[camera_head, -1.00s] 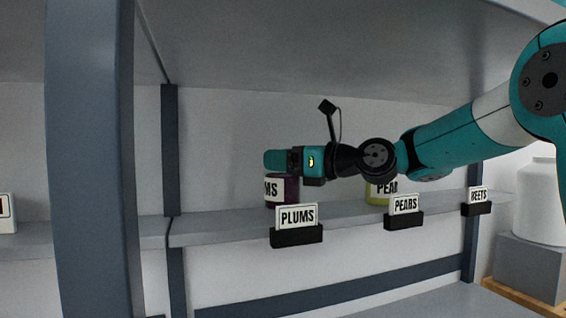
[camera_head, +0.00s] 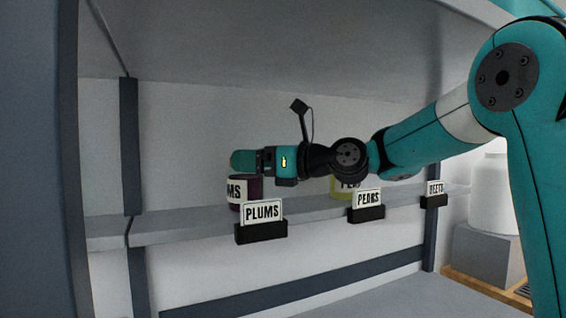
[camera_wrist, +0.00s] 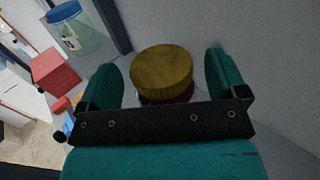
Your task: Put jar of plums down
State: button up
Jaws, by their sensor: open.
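The jar of plums (camera_head: 234,191) is dark purple with a white label reading "MS" in part. It stands upright on the shelf (camera_head: 190,228), just behind the PLUMS sign (camera_head: 262,212). In the wrist view its round yellow-brown lid (camera_wrist: 160,70) lies between the two teal fingers, with a strip of dark purple showing below. My gripper (camera_head: 244,161) is at the jar's top in the head view and hides its lid there. The fingers (camera_wrist: 162,66) are spread apart, with a visible gap on both sides of the lid.
A yellow-green jar (camera_head: 345,186) stands right of the plums behind the PEARS sign (camera_head: 367,200), partly hidden by my arm. A BEETS sign (camera_head: 435,191) is farther right. A dark post (camera_head: 132,150) rises at left; an upper shelf (camera_head: 270,45) hangs above.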

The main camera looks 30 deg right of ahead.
jog(key=b+v, duration=0.1)
jog(key=v, duration=0.9)
